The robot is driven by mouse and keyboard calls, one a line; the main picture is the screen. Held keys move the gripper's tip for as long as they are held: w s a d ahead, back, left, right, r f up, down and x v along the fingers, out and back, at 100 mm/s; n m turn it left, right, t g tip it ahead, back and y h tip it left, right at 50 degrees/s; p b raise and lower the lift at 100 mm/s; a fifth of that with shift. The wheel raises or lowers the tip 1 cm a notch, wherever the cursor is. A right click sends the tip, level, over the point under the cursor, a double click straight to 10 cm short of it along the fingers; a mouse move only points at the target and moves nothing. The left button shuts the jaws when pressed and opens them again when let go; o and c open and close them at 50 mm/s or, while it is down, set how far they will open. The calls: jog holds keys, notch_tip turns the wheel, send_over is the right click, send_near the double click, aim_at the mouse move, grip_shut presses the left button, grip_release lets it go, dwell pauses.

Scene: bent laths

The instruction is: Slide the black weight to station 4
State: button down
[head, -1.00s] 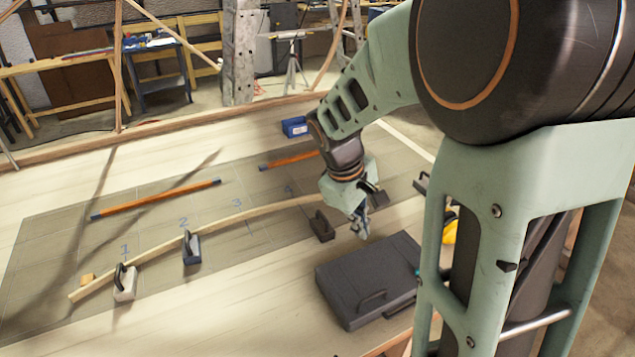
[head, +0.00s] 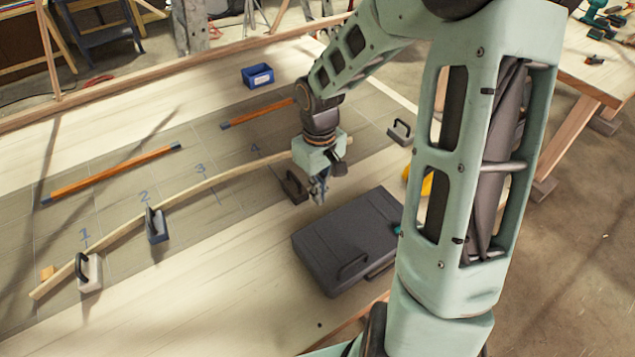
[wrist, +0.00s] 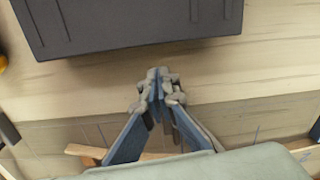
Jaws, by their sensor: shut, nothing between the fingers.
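A dark weight with a handle (head: 295,187) stands on the near side of the pale bent lath (head: 180,200), a little right of the marked 4 (head: 255,149). Another dark weight (head: 400,130) stands farther right, near the mat's right end. My gripper (head: 319,195) is shut and empty, pointing down just right of the nearer dark weight; whether they touch I cannot tell. My gripper hides part of the lath.
A white weight (head: 89,272) and a blue weight (head: 157,225) stand against the lath at 1 and 2. A dark case (head: 345,240) lies close in front of my gripper. Orange bars (head: 110,172) and a blue box (head: 258,76) lie beyond the lath.

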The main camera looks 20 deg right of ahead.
aim_at(286, 178)
notch_tip(286, 178, down, 4)
jog(key=shift+s+f, duration=0.1)
jog(key=w, duration=0.1)
jog(key=w+a, duration=0.1)
jog(key=shift+w+a+f, duration=0.15)
jog(key=shift+w+f, duration=0.1)
jog(key=shift+w, duration=0.15)
jog(key=shift+w+a+p, duration=0.25)
jog(key=shift+w+p, duration=0.05)
jog(key=shift+w, duration=0.2)
jog(key=shift+w, duration=0.1)
jog(key=w+a, duration=0.1)
jog(key=w, duration=0.1)
jog(key=w+a+b, duration=0.1)
jog(key=w, duration=0.2)
jog(key=w+a, duration=0.2)
jog(key=w, duration=0.1)
jog(key=shift+b, duration=0.4)
